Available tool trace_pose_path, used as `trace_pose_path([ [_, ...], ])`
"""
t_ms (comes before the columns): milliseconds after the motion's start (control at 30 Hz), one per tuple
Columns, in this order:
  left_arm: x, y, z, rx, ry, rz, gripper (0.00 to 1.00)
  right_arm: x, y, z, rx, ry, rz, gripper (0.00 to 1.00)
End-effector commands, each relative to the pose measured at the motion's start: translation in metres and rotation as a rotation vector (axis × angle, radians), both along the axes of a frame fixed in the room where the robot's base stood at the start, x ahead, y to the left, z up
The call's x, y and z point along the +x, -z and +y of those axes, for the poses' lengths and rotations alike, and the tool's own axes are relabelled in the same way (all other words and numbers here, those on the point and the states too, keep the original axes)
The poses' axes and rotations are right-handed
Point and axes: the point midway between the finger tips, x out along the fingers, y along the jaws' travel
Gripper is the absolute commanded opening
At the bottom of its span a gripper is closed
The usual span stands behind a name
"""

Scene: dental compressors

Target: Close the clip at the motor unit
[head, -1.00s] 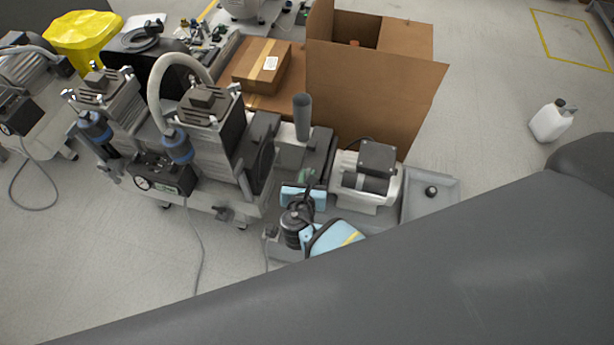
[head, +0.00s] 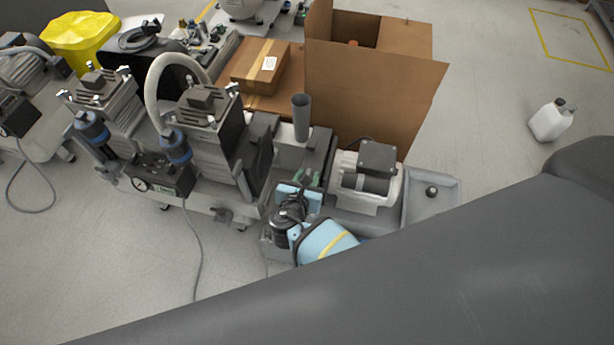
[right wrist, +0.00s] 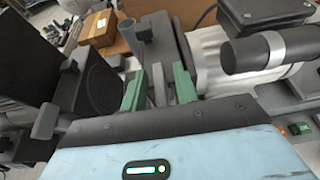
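The motor unit (head: 366,182), a silver motor with a dark box on top, stands right of my right gripper in the head view. Its silver housing (right wrist: 225,60) shows at the upper right in the right wrist view. My right gripper (head: 306,179), with a light blue body and green fingers, is over the grey housing (head: 318,150) left of the motor. In the right wrist view its fingers (right wrist: 158,77) stand apart. A narrow grey upright piece (right wrist: 158,88) shows between them; I cannot tell if it is the clip or if they touch it. My left gripper is out of view.
Compressor cylinders (head: 207,135) with a pale hose stand left of the gripper. A grey pipe (head: 301,118) rises behind it. A tall open cardboard box (head: 375,95) stands behind the motor. A grey tray (head: 450,200) lies to the right. The floor at right is mostly clear.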

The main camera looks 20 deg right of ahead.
Motion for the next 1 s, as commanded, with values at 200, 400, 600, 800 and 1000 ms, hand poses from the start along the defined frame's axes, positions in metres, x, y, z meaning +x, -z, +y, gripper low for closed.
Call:
trace_pose_path([
  [200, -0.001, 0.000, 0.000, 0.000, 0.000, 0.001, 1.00, 0.000, 0.000, 0.000, 0.000, -0.001, 0.000, 0.34],
  [400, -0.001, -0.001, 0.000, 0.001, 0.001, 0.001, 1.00, -0.006, -0.003, 0.004, 0.000, -0.002, 0.001, 0.34],
  [600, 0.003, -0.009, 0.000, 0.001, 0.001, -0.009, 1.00, -0.028, -0.016, 0.020, 0.002, -0.002, -0.001, 0.34],
  [800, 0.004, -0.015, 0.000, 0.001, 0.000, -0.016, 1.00, -0.050, -0.026, 0.035, 0.002, -0.001, 0.000, 0.34],
  [1000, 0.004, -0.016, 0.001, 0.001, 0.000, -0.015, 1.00, -0.059, -0.030, 0.041, 0.000, -0.001, 0.000, 0.34],
])
